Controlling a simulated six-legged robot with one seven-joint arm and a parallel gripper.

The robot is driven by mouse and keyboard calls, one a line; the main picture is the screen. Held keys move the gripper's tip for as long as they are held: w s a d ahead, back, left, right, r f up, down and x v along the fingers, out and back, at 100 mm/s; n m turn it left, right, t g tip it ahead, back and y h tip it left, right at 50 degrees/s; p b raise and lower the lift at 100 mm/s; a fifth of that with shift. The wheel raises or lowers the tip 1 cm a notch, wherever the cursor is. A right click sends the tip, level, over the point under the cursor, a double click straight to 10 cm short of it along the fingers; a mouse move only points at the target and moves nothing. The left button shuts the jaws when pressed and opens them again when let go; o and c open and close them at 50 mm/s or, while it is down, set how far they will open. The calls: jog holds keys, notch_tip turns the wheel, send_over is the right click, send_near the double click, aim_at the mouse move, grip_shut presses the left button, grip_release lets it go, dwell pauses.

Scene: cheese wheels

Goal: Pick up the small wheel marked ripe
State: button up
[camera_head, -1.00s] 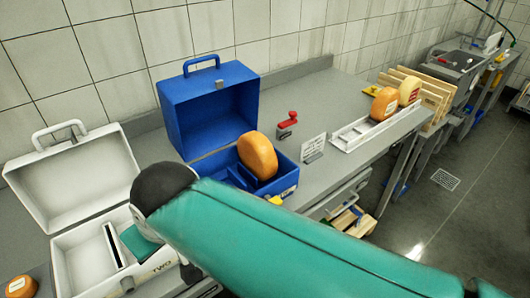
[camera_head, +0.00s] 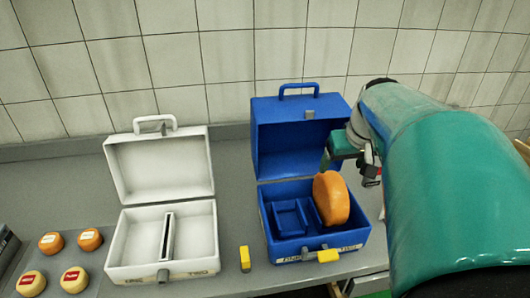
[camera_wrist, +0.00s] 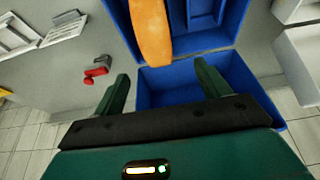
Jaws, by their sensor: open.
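Several small cheese wheels sit at the far left of the counter in the head view. Two are orange, a left one (camera_head: 50,242) and a right one (camera_head: 90,239). Two are pale yellow with red labels, a left one (camera_head: 30,284) and a right one (camera_head: 74,279). The lettering is too small to read, so I cannot tell which is marked ripe. My gripper (camera_wrist: 161,78) is open and empty in the wrist view, over the blue case and far right of the small wheels. A larger orange wheel (camera_head: 331,198) stands on edge in the blue case (camera_head: 317,248).
An open white case (camera_head: 190,268) with a divider stands between the small wheels and the blue case. A yellow block (camera_head: 244,258) sits between the cases. Both lids stand upright before the tiled wall. In the wrist view, a red object (camera_wrist: 97,72) lies beside the blue case.

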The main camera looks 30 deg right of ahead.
aim_at(333, 180)
jog(key=x, duration=0.7)
jog(key=shift+d+f, duration=0.1)
jog(key=shift+f, duration=0.35)
jog(key=x, duration=0.5)
jog(key=shift+s+f, duration=0.15)
jog(key=shift+s, duration=0.25)
jog(key=shift+c, duration=0.3)
jog(key=c, duration=1.1)
jog(key=shift+d, duration=0.1)
jog(key=shift+c, duration=1.4)
jog(key=shift+r, duration=0.2)
